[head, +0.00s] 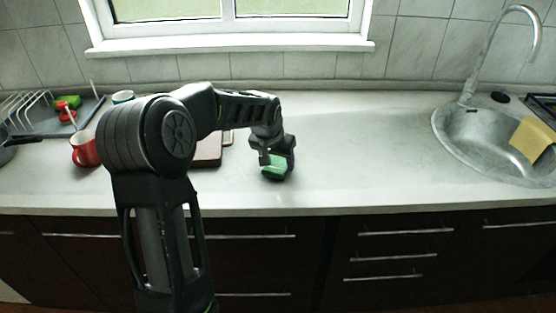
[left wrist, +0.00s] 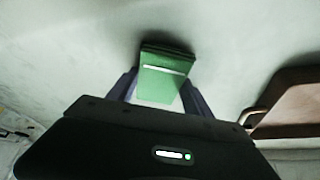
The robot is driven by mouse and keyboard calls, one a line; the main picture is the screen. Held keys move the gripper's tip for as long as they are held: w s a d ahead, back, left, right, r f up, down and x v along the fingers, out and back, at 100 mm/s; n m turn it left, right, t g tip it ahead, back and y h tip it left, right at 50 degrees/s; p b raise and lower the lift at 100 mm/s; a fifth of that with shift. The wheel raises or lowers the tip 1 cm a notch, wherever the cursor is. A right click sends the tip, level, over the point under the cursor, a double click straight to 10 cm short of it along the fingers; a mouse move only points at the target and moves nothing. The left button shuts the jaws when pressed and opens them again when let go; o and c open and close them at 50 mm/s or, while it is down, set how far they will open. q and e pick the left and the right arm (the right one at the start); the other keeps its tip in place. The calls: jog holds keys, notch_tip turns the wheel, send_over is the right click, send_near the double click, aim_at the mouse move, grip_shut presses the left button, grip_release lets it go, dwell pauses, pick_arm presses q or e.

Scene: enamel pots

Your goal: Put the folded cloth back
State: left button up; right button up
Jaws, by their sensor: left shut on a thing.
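The folded cloth (left wrist: 165,72) is green with a pale stripe and shows between the two fingers of my left gripper (left wrist: 162,90) in the left wrist view. In the head view the left gripper (head: 276,168) is low at the counter, shut on the green cloth (head: 274,172). The cloth is close to the countertop; I cannot tell whether it touches. A yellow cloth (head: 533,139) hangs over the right side of the sink (head: 450,146). My right gripper is not in view.
A brown board (head: 208,152) lies left of the gripper, partly behind my arm; it also shows in the left wrist view (left wrist: 290,105). A red mug (head: 84,149) and a dish rack (head: 30,112) stand at the left. The counter (head: 365,150) between gripper and sink is clear.

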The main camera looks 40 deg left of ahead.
pick_arm(q)
jog(key=shift+f, duration=0.2)
jog(key=o, duration=1.2)
jog(key=shift+r, duration=0.1)
jog(key=shift+r, duration=0.4)
jog(key=b+v, duration=0.1)
jog(key=v, duration=1)
jog(key=shift+s+r, duration=0.2)
jog(key=shift+r, duration=0.05)
